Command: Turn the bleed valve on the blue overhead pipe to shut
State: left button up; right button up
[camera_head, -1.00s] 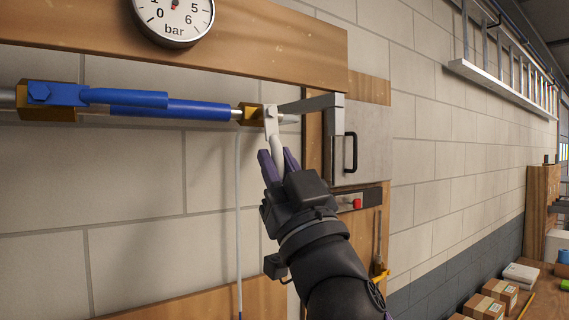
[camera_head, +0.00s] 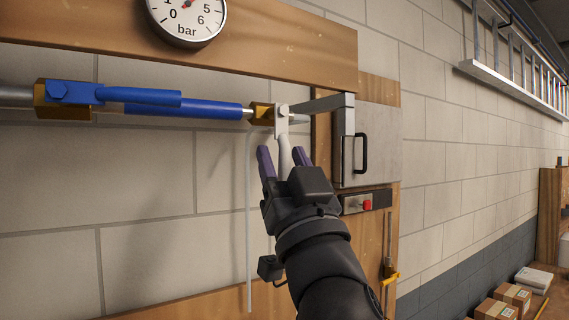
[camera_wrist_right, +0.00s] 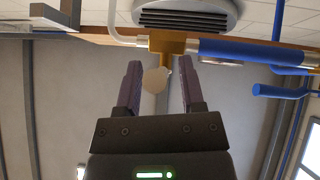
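The blue overhead pipe (camera_head: 185,109) runs level along the wall. At its right end is a small brass valve (camera_head: 261,113) with a pale lever (camera_head: 281,122) that hangs down, across the pipe's line. My right gripper (camera_head: 283,158) is just below this valve, its purple fingers apart on either side of the lever's lower end. The right wrist view shows the open fingers (camera_wrist_right: 158,88), the lever's rounded pale end (camera_wrist_right: 155,80) between them with gaps, and the brass valve (camera_wrist_right: 167,43) beyond. A larger brass valve (camera_head: 52,106) with a blue handle (camera_head: 130,95) along the pipe sits at left. My left gripper is out of view.
A pressure gauge (camera_head: 187,18) is above on a wooden board (camera_head: 270,45). A grey bracket (camera_head: 318,103) and a metal box with a black handle (camera_head: 362,152) are close right of the lever. A thin pale tube (camera_head: 248,220) hangs left of my gripper.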

jog(key=shift+f, duration=0.1)
jog(key=b+v, duration=0.5)
jog(key=v, duration=0.4)
jog(key=shift+s+d+f, duration=0.15)
jog(key=shift+s+f, duration=0.15)
